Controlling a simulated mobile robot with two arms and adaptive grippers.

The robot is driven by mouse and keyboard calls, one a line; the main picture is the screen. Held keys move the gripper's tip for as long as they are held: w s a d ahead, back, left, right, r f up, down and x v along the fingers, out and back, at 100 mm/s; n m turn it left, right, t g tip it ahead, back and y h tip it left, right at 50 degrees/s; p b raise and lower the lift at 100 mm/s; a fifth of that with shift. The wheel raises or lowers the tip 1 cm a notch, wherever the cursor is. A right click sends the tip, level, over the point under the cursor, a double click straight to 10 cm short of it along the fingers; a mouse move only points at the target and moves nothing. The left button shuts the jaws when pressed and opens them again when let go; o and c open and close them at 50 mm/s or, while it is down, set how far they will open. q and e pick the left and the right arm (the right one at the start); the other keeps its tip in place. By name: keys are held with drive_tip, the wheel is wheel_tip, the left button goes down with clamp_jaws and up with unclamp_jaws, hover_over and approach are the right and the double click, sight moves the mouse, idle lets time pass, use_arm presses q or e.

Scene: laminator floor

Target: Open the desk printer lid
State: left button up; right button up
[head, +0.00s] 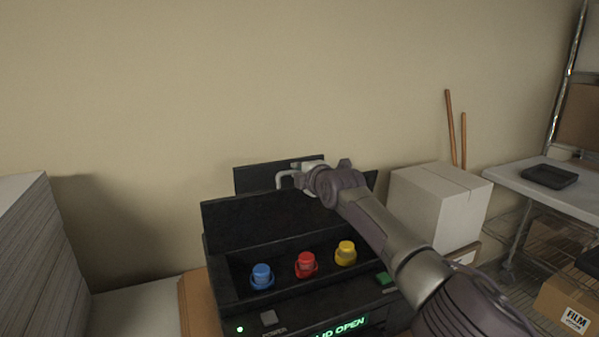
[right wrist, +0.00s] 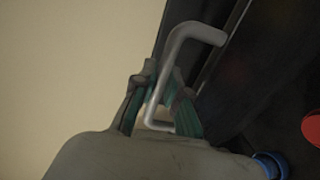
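The black desk printer (head: 228,298) stands in the lower middle of the head view. Its dark lid (head: 250,216) is raised, standing steeply behind the open bay, and the green display (head: 338,328) reads "LID OPEN". Blue (head: 262,276), red (head: 306,265) and yellow (head: 346,253) caps show in the bay. My right gripper (head: 298,178) is at the lid's upper edge, on the pale handle (head: 284,177). In the right wrist view the handle bar (right wrist: 175,50) runs between the fingers (right wrist: 160,105), which look closed around it. My left gripper is out of view.
A plain wall stands behind the printer. A tall paper stack (head: 35,260) is at the left. A white box (head: 438,204) stands to the right, and a table (head: 540,190) with a black tray (head: 549,176) is farther right.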

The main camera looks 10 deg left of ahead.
drive_tip(key=o, duration=0.4)
drive_tip(key=shift+c, duration=0.2)
drive_tip(key=shift+s+d, duration=0.1)
drive_tip(key=shift+s+d+r, duration=0.1)
drive_tip(key=f+v, duration=0.2)
drive_tip(key=v, duration=1)
drive_tip(key=shift+s+d+f, duration=0.25)
drive_tip(key=shift+s, duration=0.15)
drive_tip(key=shift+f, duration=0.1)
